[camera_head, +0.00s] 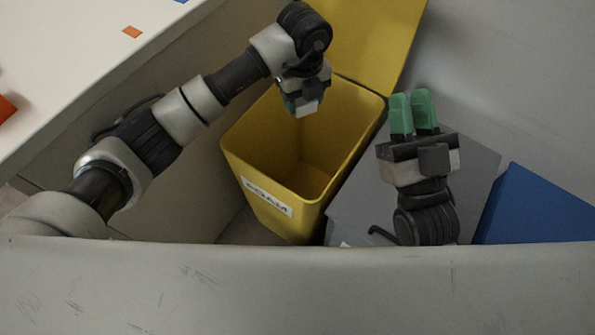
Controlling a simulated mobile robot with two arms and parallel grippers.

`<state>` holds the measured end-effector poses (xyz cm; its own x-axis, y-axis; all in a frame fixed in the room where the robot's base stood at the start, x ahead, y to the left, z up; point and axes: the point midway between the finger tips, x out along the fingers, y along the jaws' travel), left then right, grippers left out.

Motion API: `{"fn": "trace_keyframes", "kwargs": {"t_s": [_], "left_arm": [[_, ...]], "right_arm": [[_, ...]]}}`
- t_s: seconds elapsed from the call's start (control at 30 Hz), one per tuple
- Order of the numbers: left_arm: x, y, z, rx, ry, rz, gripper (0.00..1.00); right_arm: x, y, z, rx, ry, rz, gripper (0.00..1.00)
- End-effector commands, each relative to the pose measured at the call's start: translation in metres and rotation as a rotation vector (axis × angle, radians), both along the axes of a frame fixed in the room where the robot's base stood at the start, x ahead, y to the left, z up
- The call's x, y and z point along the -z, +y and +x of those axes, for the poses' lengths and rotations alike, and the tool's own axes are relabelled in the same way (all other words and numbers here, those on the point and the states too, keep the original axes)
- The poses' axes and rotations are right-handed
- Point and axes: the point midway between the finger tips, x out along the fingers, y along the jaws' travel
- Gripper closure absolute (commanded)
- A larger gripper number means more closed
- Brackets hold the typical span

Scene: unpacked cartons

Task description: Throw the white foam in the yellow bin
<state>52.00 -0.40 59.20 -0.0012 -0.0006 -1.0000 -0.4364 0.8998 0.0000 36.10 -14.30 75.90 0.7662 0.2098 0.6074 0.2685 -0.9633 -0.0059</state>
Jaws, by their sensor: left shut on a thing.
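The yellow bin (245,165) stands open in the middle, with a label reading FOAM on its front and its yellow lid (365,35) raised behind it. My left gripper (300,106) points down over the far part of the bin's opening. It is shut on a small whitish piece, the white foam (307,109), mostly hidden by the gripper. The visible inside of the bin looks empty. My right gripper (412,115) is to the right of the bin, its green fingers pointing up and close together. I cannot tell if they touch; nothing shows between them.
A white table (70,60) with orange pieces (132,32) is at the upper left. A grey box-like surface (350,205) lies right of the yellow bin, beneath my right gripper. A blue bin or box (535,215) stands at the far right.

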Motion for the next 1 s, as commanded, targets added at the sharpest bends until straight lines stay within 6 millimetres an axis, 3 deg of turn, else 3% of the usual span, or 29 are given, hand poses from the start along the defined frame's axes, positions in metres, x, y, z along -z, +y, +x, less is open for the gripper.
{"fn": "trace_keyframes", "kwargs": {"t_s": [0.33, 0.37, 0.57, 1.0], "left_arm": [[0.0013, -0.0013, -0.0010, 0.000, -0.001, 0.000, 0.70], [0.0013, -0.0013, -0.0010, 0.000, -0.001, 0.000, 0.46], [0.0012, -0.0012, -0.0010, 0.000, -0.001, 0.000, 0.18], [-0.0049, 0.0018, 0.0017, -0.001, -0.001, 0.000, 0.18]], "right_arm": [[-0.0030, -0.0002, -0.0024, -0.001, -0.028, 0.008, 0.78], [-0.0029, -0.0001, -0.0023, -0.001, -0.028, 0.008, 0.78], [-0.0028, -0.0001, -0.0022, -0.001, -0.027, 0.008, 0.78], [0.0031, 0.0002, 0.0035, 0.002, 0.048, -0.013, 0.78]]}}
